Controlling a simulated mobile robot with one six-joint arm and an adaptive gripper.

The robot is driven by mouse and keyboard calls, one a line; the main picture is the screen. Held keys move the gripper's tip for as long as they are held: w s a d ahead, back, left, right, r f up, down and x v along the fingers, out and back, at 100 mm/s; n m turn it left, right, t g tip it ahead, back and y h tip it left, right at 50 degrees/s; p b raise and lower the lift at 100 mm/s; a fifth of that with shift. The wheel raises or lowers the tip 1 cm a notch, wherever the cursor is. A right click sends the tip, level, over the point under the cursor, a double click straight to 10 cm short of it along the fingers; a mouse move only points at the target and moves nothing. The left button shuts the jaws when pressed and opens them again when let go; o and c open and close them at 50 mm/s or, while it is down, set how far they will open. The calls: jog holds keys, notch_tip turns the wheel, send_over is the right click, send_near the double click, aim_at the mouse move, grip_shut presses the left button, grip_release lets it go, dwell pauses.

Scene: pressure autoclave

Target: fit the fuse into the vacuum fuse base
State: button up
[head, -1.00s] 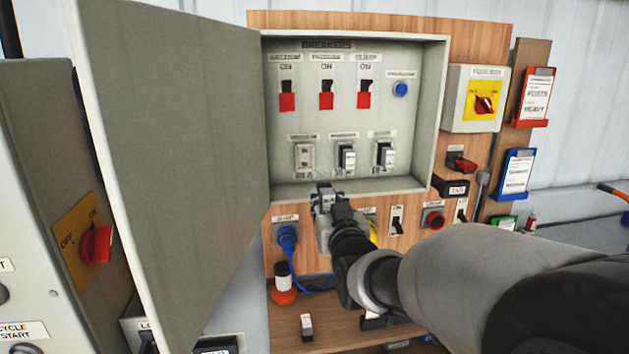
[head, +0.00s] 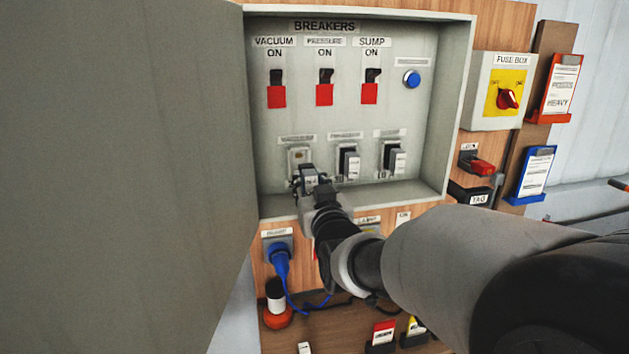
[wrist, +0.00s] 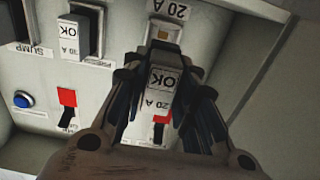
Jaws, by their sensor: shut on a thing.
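My gripper (head: 308,178) is inside the open breaker box, just below and in front of the vacuum fuse base (head: 299,157). In the wrist view my gripper (wrist: 160,95) is shut on a pale fuse (wrist: 161,85) marked OK and 20 A. The fuse lies between the two dark fingers. The vacuum fuse base (wrist: 163,32) shows just beyond the fuse, empty, beside a 20 A label. The fuse looks apart from the base, though the exact gap is hard to tell. In the head view the fingers mostly hide the fuse.
The pressure fuse (head: 348,163) and sump fuse (head: 394,158) sit in bases to the right. Red breakers (head: 325,95) are above. The open door (head: 120,170) fills the left, and the box's lower lip (head: 400,192) lies under my wrist.

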aim_at(305, 174)
jog(key=shift+s+r, duration=0.1)
jog(key=shift+s, duration=0.15)
jog(key=shift+b, duration=0.55)
jog(key=shift+w, duration=0.3)
jog(key=shift+x, duration=2.6)
jog(key=shift+x, duration=1.2)
jog(key=o, duration=1.2)
